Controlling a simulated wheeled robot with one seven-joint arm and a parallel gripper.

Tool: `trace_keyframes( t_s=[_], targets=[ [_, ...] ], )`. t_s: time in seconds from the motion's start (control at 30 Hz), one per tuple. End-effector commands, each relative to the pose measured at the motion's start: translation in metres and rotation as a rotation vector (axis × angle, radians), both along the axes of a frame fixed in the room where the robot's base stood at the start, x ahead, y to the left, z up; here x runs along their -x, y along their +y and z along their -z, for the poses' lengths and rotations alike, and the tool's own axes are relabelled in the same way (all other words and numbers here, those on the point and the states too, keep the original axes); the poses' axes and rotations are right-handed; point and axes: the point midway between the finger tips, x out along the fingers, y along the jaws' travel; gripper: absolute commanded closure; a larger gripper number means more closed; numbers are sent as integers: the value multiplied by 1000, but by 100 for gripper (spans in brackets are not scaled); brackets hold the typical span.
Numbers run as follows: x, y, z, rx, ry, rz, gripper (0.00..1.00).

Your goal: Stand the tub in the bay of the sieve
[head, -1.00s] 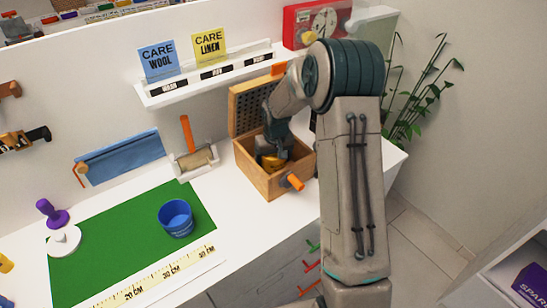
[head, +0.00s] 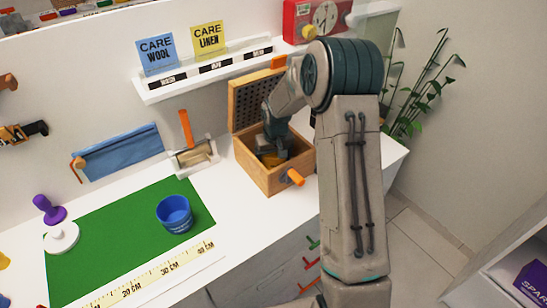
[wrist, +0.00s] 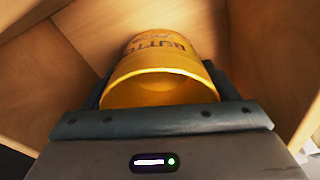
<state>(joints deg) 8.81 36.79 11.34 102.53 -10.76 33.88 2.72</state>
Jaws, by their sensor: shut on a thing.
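A yellow tub (wrist: 162,88) with dark lettering, partly readable as "BUTTO", is between the fingers of my gripper (wrist: 160,94). My gripper is shut on it, and its open mouth faces the wrist camera. Wooden walls surround the tub in the wrist view. Whether it touches the floor of the box is hidden. I cannot make out a sieve inside the box.
The box's perforated lid (head: 256,98) stands open behind it. An orange handle (head: 295,177) sticks out in front. A blue tub (head: 174,214) stands on a green mat (head: 110,235). A shelf (head: 205,78) with cards hangs above. White counter between mat and box is clear.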

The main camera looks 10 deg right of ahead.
Motion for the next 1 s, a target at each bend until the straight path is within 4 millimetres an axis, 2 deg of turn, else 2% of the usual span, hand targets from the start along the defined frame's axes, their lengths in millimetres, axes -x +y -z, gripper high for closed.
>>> trace_keyframes(
  t_s=[0.3,0.33,0.37,0.4,0.77,1.0],
  targets=[
    [0,0,4,0,0,0,51],
    [0,0,4,0,0,0,12],
    [0,0,4,0,0,0,3],
    [0,0,4,0,0,0,0],
    [0,0,2,0,0,0,0],
    [0,0,-14,0,0,1,0]
  ],
)
